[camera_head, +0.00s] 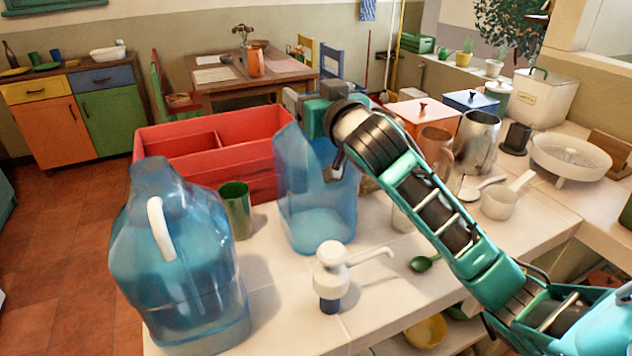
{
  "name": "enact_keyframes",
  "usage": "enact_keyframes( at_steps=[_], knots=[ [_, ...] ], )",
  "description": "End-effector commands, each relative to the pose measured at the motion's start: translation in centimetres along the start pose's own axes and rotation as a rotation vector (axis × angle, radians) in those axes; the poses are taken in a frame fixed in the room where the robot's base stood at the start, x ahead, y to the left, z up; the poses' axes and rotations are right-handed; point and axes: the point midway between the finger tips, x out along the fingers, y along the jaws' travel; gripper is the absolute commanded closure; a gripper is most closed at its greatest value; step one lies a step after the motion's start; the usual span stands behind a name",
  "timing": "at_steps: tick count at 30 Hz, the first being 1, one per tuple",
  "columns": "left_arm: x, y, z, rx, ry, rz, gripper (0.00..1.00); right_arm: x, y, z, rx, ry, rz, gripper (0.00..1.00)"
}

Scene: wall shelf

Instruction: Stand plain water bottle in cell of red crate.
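Two large clear blue water bottles stand on the white tiled counter. The left bottle (175,270) has a white handle and stands upright at the front left. The middle bottle (315,220) has its upper part hidden behind my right arm. The red crate (225,165) is behind them, with a divider (219,139) between cells; its right part is partly covered. My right gripper (308,106) is at the top of the middle bottle. Its fingertips are not clear, so I cannot tell if it grips the bottle. My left gripper is out of view.
A white pump (331,270) stands in front of the middle bottle. A green metal cup (236,210) stands between the bottles. A steel pitcher (478,140), white saucepan (505,200) and green spoon (424,263) are to the right.

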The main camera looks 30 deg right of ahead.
Motion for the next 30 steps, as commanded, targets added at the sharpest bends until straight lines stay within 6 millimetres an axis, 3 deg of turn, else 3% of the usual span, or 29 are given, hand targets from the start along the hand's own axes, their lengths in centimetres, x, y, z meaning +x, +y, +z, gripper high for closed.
enact_keyframes(
  at_steps=[2,21,30],
  knots=[
    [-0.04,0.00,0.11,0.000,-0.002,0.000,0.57,0.01,0.01,-0.01,0.000,0.000,0.000,0.39],
    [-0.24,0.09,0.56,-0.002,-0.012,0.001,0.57,0.00,0.02,-0.15,0.000,0.004,0.000,0.99],
    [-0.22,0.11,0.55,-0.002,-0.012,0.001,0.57,0.01,0.02,-0.41,0.000,0.004,0.000,0.99]
  ],
)
